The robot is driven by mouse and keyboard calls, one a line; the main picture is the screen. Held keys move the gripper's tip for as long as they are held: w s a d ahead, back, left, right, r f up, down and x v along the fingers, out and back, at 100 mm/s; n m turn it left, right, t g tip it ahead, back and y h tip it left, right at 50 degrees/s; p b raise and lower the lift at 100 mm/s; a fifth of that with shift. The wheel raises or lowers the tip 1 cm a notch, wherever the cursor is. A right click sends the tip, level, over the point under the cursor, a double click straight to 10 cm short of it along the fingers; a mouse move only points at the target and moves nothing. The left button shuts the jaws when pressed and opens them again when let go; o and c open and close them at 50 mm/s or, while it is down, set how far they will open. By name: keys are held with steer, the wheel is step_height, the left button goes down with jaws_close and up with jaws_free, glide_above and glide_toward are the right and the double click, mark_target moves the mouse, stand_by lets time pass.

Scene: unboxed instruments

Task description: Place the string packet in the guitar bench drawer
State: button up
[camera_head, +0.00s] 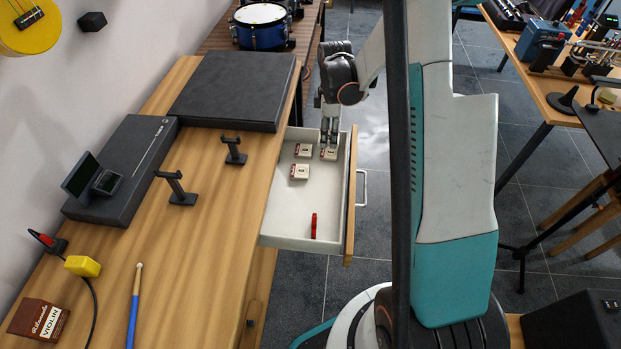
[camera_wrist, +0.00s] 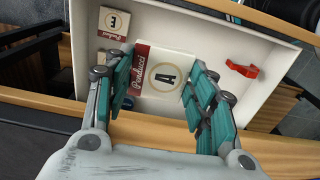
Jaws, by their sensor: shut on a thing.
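The drawer (camera_head: 286,221) of the guitar bench (camera_head: 220,215) is pulled open, with a pale interior. My gripper (camera_head: 329,142) reaches down into its far right part. It is shut on a string packet (camera_head: 328,154), a cream and dark red square marked "A" in the wrist view (camera_wrist: 166,72). I cannot tell whether this packet touches the drawer floor. Two similar packets lie to its left, one farther back (camera_head: 303,150) and one nearer (camera_head: 299,172). One marked "E" shows in the wrist view (camera_wrist: 114,21); another there is mostly hidden by a finger.
A red object (camera_head: 313,226) lies near the drawer's front end. On the bench top are two dark stands (camera_head: 178,188), a large black case (camera_head: 233,90), a yellow block (camera_head: 83,266), a brown violin box (camera_head: 38,320) and a blue-handled stick (camera_head: 133,310). The drawer's middle is clear.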

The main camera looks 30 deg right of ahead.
mark_target(327, 176)
step_height(327, 176, down, 18)
steer(key=b, duration=0.6)
steer(key=o, duration=0.9)
steer(key=shift+c, duration=0.2)
step_height(327, 176, up, 12)
steer(key=p, duration=0.4)
steer(key=shift+r, duration=0.1)
